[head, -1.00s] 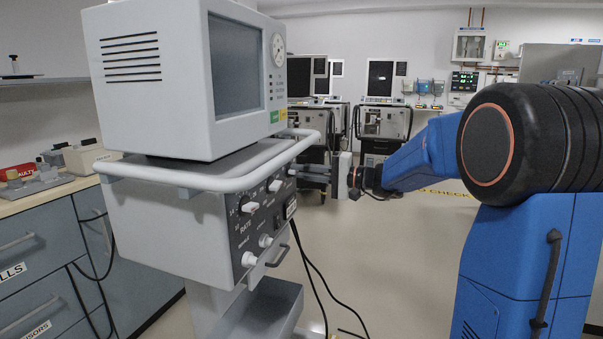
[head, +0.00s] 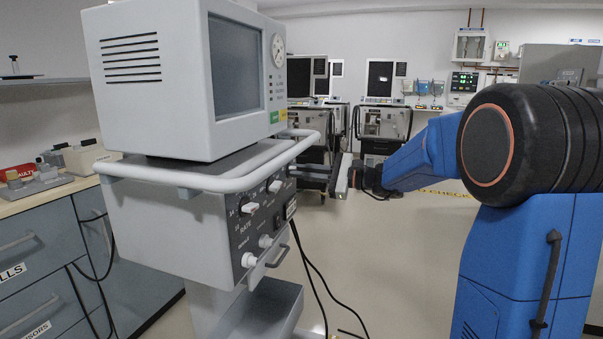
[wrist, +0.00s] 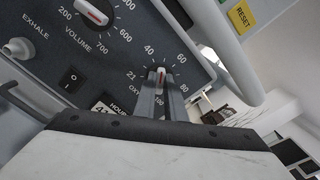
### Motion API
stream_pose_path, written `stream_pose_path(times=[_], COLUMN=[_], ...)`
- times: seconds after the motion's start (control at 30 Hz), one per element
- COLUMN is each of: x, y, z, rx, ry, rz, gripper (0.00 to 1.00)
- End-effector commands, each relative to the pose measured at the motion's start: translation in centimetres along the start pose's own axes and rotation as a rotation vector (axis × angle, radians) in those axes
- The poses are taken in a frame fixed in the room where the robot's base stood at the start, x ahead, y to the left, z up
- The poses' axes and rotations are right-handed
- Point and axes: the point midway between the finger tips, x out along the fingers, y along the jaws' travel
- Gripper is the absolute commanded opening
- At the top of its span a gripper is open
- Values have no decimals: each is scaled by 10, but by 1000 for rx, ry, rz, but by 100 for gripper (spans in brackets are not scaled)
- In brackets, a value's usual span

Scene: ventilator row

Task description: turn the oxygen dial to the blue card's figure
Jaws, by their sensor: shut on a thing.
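The oxygen dial (wrist: 161,77) is a small light knob with a red line on the dark front panel, its scale marked 21, 40, 60, 80 and 100. My gripper (wrist: 161,86) is shut on it, one finger on each side. The red line points up, roughly between 40 and 60; the exact figure is hard to read. In the head view my gripper (head: 300,175) reaches the panel's right end from the right; its fingers hide the dial there. I cannot make out a blue card in either view.
The ventilator (head: 165,225) has a white rail (head: 210,183) above the panel. The volume knob (wrist: 92,12) and exhale port (wrist: 18,48) are left of the dial. Black cables (head: 316,285) hang below. Floor to the right is open; other ventilators (head: 385,122) stand behind.

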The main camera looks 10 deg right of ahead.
Motion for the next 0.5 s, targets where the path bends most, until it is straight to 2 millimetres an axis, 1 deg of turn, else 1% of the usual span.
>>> stream_pose_path(times=[0.3, 0.5], x=[0, 0], y=[0, 0], z=[-1, -1], rx=[295, 458], ry=[1, 1], rz=[1, 1], gripper=[0, 0])
